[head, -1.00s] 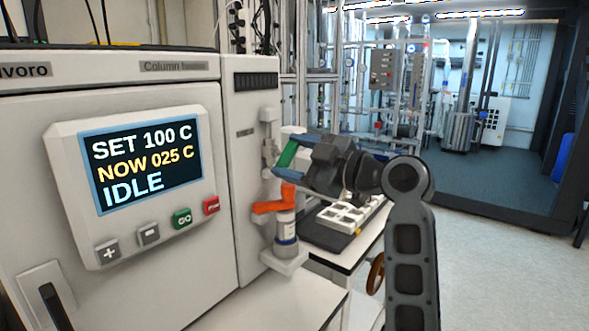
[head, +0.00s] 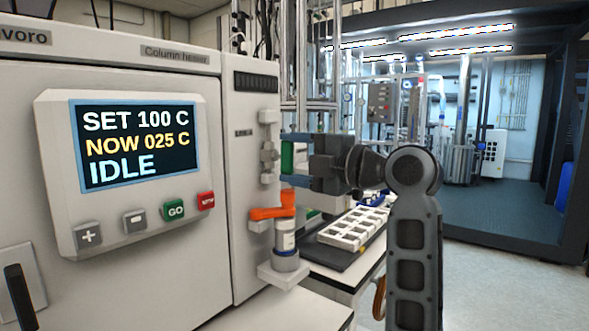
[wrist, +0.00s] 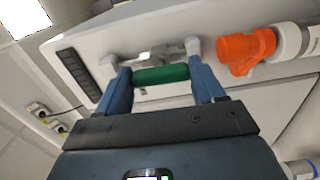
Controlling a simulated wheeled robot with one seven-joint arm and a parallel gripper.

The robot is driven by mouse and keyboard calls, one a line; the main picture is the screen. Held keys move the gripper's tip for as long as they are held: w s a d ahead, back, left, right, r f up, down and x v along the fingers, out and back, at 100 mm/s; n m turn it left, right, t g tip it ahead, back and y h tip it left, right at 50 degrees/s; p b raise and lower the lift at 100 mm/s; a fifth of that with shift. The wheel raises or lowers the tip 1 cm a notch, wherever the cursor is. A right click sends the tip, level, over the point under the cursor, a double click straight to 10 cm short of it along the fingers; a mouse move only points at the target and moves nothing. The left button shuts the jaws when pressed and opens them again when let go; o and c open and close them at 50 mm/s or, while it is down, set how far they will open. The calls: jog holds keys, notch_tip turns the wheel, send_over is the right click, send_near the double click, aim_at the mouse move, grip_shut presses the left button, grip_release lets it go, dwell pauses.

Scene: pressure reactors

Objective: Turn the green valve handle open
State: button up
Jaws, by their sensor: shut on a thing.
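The green valve handle (head: 287,157) is on the right side of the white column heater cabinet, beside a grey and white fitting. In the head view it looks upright. In the wrist view the green handle (wrist: 161,76) lies across the picture between the two blue fingers. My gripper (head: 286,158) reaches it from the right and is shut on it. The wrist view shows my gripper (wrist: 160,78) with one finger at each end of the handle. Part of the valve fitting (wrist: 150,55) shows just beyond the handle.
An orange lever (head: 272,212) on a white cylinder sits just below the handle; the wrist view shows the orange lever (wrist: 246,50) at right. The cabinet's display (head: 140,146) reads IDLE. A white rack (head: 350,230) stands on the bench behind. Open floor lies to the right.

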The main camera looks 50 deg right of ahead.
jog(key=shift+a+n, duration=0.1)
jog(key=shift+n, duration=0.2)
jog(key=o, duration=1)
jog(key=shift+o, duration=0.2)
jog(key=s, duration=0.7)
jog(key=shift+s+d+b, duration=0.2)
jog(key=shift+s+b, duration=0.15)
jog(key=shift+s, duration=0.05)
